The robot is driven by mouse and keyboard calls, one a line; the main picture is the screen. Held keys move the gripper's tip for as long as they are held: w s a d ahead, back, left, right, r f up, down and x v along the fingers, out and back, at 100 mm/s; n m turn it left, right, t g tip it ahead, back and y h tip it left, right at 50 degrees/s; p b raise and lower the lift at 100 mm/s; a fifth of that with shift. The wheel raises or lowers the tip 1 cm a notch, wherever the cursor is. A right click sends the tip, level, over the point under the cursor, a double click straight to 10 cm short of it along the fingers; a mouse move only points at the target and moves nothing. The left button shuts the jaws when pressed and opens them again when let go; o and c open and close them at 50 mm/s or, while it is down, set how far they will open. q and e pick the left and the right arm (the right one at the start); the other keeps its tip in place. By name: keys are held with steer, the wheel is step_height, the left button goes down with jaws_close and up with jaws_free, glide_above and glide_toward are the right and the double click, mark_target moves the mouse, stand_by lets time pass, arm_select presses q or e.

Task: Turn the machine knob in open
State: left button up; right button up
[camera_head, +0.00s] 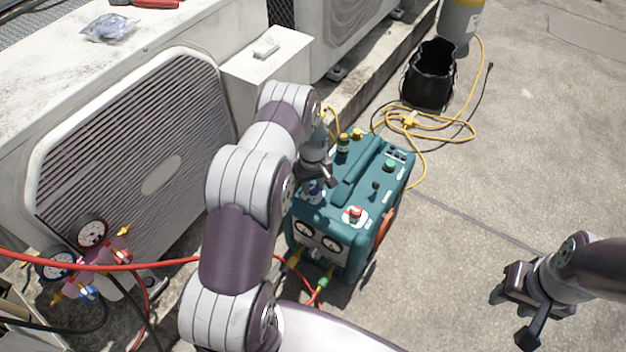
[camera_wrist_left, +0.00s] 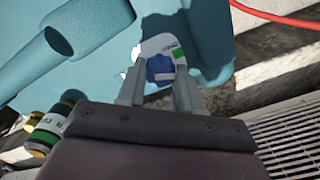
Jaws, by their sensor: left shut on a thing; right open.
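The teal machine (camera_head: 340,215) stands on the concrete floor, with a red knob (camera_head: 355,213), a green knob (camera_head: 389,166) and gauges on its front. A blue knob (camera_wrist_left: 160,69) sits on its top by a white label with a green mark. My left gripper (camera_wrist_left: 158,92) is shut on the blue knob, one finger on each side. In the head view the left gripper (camera_head: 318,180) reaches the machine's top left and partly hides the blue knob (camera_head: 312,190). My right gripper (camera_head: 512,318) is open and empty above the floor at the lower right.
Condenser units (camera_head: 130,150) line the left side. The floor at right is clear.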

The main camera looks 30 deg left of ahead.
mark_target(313, 187)
arm_select(q)
steer(key=shift+n+p, duration=0.6)
steer(key=shift+n, duration=1.4)
steer(key=o, duration=1)
steer(key=shift+o, duration=0.2)
step_height(313, 187, up, 13)
steer(key=p, duration=0.5)
steer(key=shift+f, duration=0.15)
